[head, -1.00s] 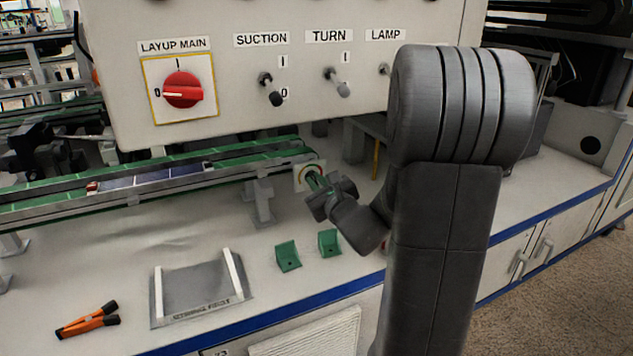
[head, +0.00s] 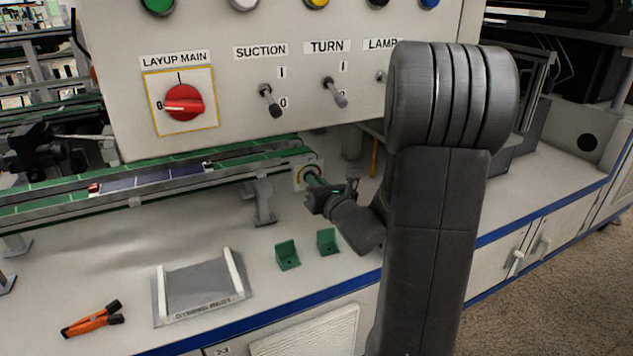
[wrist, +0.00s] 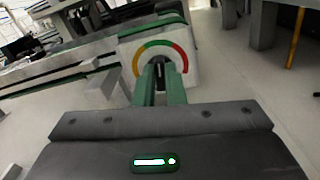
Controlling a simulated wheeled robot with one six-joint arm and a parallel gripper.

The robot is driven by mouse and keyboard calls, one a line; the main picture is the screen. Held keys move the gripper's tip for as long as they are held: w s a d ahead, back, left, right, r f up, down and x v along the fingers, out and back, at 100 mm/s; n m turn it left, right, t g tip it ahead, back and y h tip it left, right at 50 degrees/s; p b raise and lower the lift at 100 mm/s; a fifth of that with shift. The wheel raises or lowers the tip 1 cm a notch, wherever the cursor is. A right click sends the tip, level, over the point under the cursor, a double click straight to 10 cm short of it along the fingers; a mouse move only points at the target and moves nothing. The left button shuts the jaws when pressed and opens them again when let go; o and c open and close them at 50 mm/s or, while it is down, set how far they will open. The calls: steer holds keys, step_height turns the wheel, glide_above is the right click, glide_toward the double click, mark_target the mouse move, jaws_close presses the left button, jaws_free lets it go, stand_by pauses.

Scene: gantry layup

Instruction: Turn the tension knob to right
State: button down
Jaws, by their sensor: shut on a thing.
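The tension knob (wrist: 158,68) is a dark knob in the middle of a white plate (wrist: 186,61) at the end of the green-belted conveyor. The plate also shows in the head view (head: 299,178), partly covered by my gripper. My gripper (wrist: 160,72) has its two green fingers shut on the knob, one on each side. In the head view my gripper (head: 313,178) reaches the plate from the right. The knob's pointer is mostly hidden between the fingers.
A control box with a red main switch (head: 184,102) and toggles hangs above the conveyor (head: 130,184). Two green brackets (head: 288,254), a grey string rest (head: 200,288) and orange-handled pliers (head: 92,319) lie on the bench. The bench between them is clear.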

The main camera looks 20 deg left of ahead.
steer(key=shift+f, duration=0.15)
steer(key=c, duration=1.5)
jaws_free()
steer(key=p+v, duration=0.2)
steer(key=v, duration=1.2)
steer(key=shift+w, duration=0.1)
steer(key=b+x, duration=0.2)
steer(key=x, duration=1.2)
